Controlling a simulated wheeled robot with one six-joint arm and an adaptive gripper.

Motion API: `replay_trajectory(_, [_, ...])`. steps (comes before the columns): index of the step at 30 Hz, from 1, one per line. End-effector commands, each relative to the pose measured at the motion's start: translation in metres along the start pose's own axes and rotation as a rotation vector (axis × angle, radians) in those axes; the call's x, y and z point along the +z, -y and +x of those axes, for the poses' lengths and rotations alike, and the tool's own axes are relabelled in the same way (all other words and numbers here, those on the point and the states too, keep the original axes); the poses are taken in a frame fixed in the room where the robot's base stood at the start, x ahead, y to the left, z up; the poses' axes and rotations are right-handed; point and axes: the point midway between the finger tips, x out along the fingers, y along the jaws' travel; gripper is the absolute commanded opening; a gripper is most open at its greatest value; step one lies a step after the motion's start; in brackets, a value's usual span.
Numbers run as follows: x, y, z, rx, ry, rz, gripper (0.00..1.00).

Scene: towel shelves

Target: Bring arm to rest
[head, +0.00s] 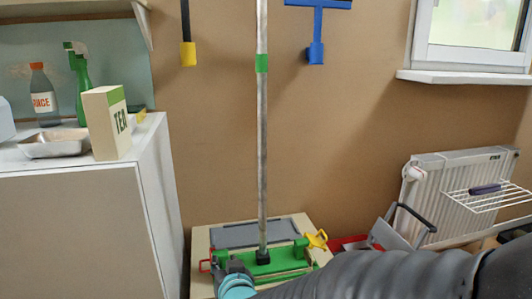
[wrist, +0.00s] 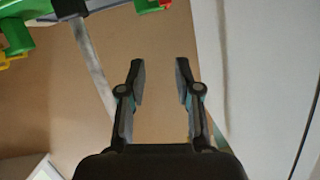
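My gripper (wrist: 160,78) shows in the wrist view with its two dark fingers spread apart. Nothing is between them; the tan wall (wrist: 150,50) shows through the gap. In the head view my grey arm crosses the lower right, and a teal-capped part of it shows at the bottom edge. The fingers cannot be made out in the head view. A grey pole (head: 262,130) with a green band stands upright in a green base (head: 290,262), just beyond my arm. The pole also shows tilted in the wrist view (wrist: 92,65), left of the fingers, apart from them.
A white cabinet (head: 80,225) at left bears a tea box (head: 107,124), a metal tray (head: 53,144), a green spray bottle (head: 80,85) and a sauce bottle (head: 43,95). A radiator (head: 450,180) with a wire rack (head: 490,200) is at right. A window (head: 475,30) is above.

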Motion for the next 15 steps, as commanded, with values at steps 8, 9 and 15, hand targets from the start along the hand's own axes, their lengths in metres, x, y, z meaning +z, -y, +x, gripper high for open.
replay_trajectory(8, [-0.048, -0.056, -0.065, 0.014, 0.220, 0.015, 0.33])
replay_trajectory(9, [-0.052, -0.065, -0.077, 0.024, 0.254, 0.013, 0.33])
replay_trajectory(15, [-0.062, -0.109, -0.150, 0.108, 0.428, 0.002, 0.33])
